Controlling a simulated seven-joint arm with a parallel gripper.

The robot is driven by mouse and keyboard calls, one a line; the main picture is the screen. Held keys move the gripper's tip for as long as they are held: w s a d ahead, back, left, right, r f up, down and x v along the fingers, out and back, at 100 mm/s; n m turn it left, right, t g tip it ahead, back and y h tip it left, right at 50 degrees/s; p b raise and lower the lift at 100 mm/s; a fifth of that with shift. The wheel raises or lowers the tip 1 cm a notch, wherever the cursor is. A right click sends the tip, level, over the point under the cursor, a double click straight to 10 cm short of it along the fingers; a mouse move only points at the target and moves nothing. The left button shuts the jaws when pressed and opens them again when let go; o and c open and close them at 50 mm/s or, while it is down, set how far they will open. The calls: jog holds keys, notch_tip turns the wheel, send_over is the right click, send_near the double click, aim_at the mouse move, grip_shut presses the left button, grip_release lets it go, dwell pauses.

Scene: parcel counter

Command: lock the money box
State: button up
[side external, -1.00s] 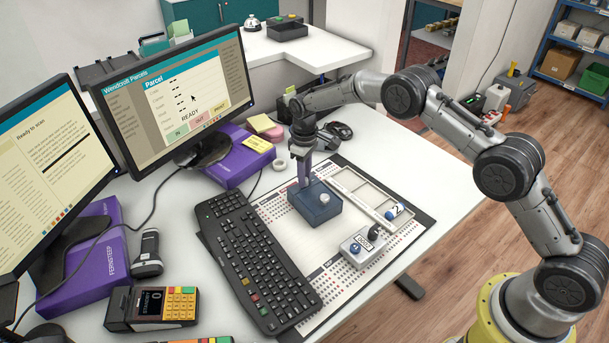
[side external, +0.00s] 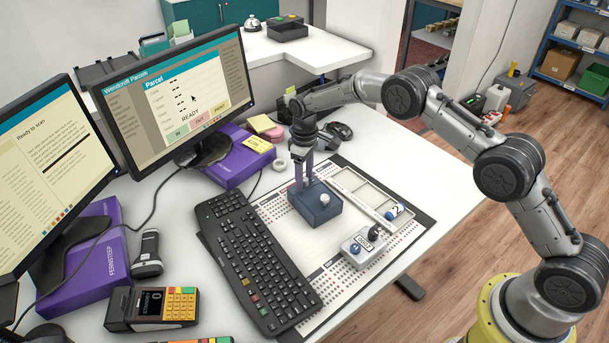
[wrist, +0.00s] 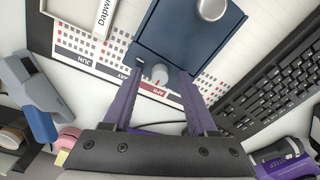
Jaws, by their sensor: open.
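The money box (side external: 316,208) is a dark blue box with a pale round knob on its lid, standing on the printed counter mat. In the wrist view the box (wrist: 190,40) fills the top middle. A small light grey lock knob (wrist: 159,75) with a red mark shows at its near side. My gripper (side external: 303,186) points down at the far side of the box. In the wrist view my gripper's purple fingers (wrist: 160,80) are open, one on each side of the small knob, with gaps showing. I cannot tell whether the fingertips touch the box.
A keyboard (side external: 257,262) lies left of the box. A grey device with a counter window (side external: 362,247) stands in front right, and a tray (side external: 370,190) lies to the right. A purple box (side external: 238,160) and monitors stand behind left. Bare mat lies in front of the box.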

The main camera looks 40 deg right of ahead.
notch_tip(320, 180, up, 14)
dwell(0.6)
notch_tip(320, 180, up, 14)
jog(key=t, duration=0.2)
send_over(305, 179)
jog(key=s+d, duration=0.1)
jog(key=s, duration=0.2)
jog(key=s+d+r+m+t, duration=0.1)
jog(key=s+d+r+t, duration=0.1)
jog(key=s+r, duration=1.15)
jog(key=s+d+f+m+t, duration=0.1)
jog(key=s+f+m+t, duration=0.1)
jog(key=s, duration=1.3)
jog(key=s+f+m, duration=0.1)
jog(key=s+f, duration=1)
jog(key=shift+d+f+m, duration=0.25)
jog(key=shift+f+m, duration=0.05)
jog(key=shift+m, duration=0.1)
